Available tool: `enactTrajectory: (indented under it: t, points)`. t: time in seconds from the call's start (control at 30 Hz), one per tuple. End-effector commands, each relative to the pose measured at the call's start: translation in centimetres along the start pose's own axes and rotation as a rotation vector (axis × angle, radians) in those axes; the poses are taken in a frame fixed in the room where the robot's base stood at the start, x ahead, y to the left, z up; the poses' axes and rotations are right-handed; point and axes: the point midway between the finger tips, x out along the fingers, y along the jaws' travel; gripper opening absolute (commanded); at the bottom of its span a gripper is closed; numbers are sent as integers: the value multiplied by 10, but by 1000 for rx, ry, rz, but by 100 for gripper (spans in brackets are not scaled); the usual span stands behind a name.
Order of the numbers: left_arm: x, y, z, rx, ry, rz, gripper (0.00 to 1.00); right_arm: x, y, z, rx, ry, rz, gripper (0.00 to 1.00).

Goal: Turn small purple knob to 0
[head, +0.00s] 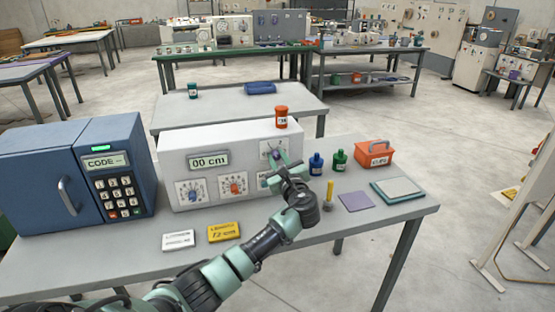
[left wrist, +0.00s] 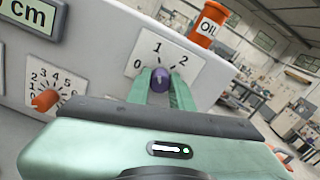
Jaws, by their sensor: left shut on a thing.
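The small purple knob (left wrist: 160,78) sits on a white dial plate (left wrist: 182,62) marked 0, 1 and 2 at the upper right of the white machine's front. In the left wrist view, 0 is at the left, 1 at the top and 2 at the upper right. My left gripper (head: 281,158) is shut on the knob, with one green finger on each side of it. The knob's pointer is not clear, so I cannot tell its setting. In the head view the gripper hides most of the knob. My right gripper is not in view.
The white machine (head: 177,148) has a "00 cm" display (head: 208,161) and an orange knob (head: 233,185) lower down. An orange OIL jar (head: 281,117) stands on top. A blue safe (head: 40,180) is at left; bottles and an orange box (head: 374,153) are at right.

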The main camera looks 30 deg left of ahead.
Motion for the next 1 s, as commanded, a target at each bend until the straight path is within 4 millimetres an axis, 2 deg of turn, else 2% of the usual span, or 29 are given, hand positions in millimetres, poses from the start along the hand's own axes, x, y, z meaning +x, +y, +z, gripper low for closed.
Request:
enactTrajectory:
  t: [0.27, 1.0]
  points:
    - [0, 1, -2, -160, 0, 1, 0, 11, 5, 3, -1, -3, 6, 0]
    - [0, 1, -3, -821, -1, 0, 0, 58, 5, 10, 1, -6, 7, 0]
